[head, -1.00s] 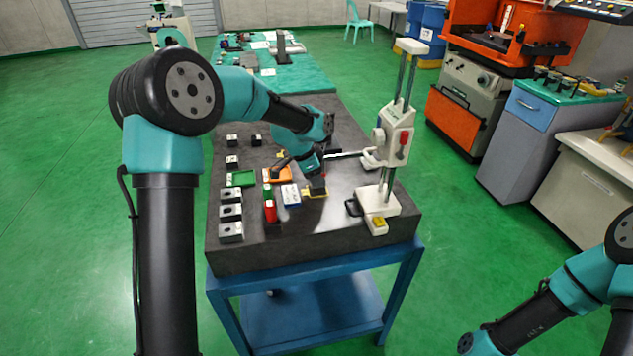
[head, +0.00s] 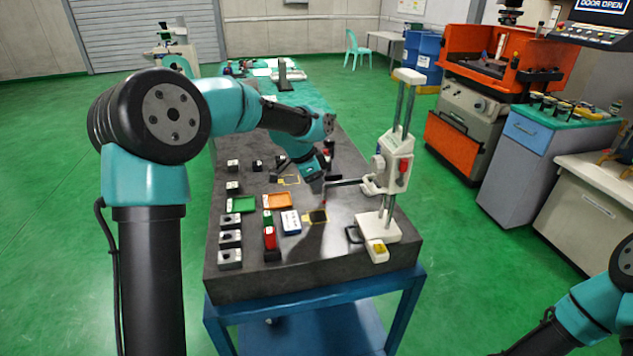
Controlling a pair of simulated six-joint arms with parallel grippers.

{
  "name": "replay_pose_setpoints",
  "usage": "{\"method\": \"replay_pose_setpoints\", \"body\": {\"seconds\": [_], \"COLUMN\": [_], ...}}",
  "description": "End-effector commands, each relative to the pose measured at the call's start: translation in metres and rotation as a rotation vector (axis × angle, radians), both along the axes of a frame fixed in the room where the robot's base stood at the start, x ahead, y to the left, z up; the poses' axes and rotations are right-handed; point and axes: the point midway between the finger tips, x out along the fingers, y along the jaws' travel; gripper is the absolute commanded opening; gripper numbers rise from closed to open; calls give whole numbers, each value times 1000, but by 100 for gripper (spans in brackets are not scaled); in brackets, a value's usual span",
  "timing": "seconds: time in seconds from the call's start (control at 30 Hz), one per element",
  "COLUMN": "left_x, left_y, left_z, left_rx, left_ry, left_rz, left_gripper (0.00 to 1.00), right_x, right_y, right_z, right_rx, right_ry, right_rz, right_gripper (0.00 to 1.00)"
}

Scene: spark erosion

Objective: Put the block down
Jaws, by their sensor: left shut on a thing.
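My left gripper (head: 316,181) is above the dark stone table, in front of the white stand's horizontal arm. It is shut on a small dark grey block (head: 317,187), mostly hidden by the fingers. The block is held off the table. Below it on the table is a yellow plate (head: 307,219) with a dark square on it; I cannot tell whether that square is a recess, a shadow or a piece. A yellow outlined square (head: 292,180) lies farther back. My right gripper is outside the view.
The white height stand (head: 390,165) is close on the right. Left of the yellow plate are a white-blue box (head: 291,222), a red block (head: 269,237), an orange tray (head: 277,201), a green tray (head: 240,205) and several grey blocks (head: 230,259).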

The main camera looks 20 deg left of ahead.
Motion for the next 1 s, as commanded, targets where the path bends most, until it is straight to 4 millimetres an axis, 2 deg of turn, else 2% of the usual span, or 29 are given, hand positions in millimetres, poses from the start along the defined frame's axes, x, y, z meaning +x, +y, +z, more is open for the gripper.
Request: {"method": "replay_pose_setpoints", "body": {"seconds": [0.13, 0.23, 0.5, 0.63, 0.77, 1.0], "left_x": [2, 6, 17, 18, 17, 17], "left_y": [8, 25, 105, 133, 143, 143], "left_z": [0, 2, 6, 8, 8, 8], "left_rx": [1, 0, 1, 1, -1, 0], "left_ry": [-1, 0, 1, -2, -1, -1], "left_rz": [3, 7, 12, 8, 4, 4], "left_gripper": [6, 6, 6, 6, 6, 6], "right_x": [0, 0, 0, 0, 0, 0], "right_y": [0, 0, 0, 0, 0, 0], "right_z": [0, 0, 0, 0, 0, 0], "right_rx": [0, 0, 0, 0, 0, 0], "right_ry": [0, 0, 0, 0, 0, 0], "right_rz": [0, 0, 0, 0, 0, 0], "right_gripper": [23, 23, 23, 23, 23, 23]}}
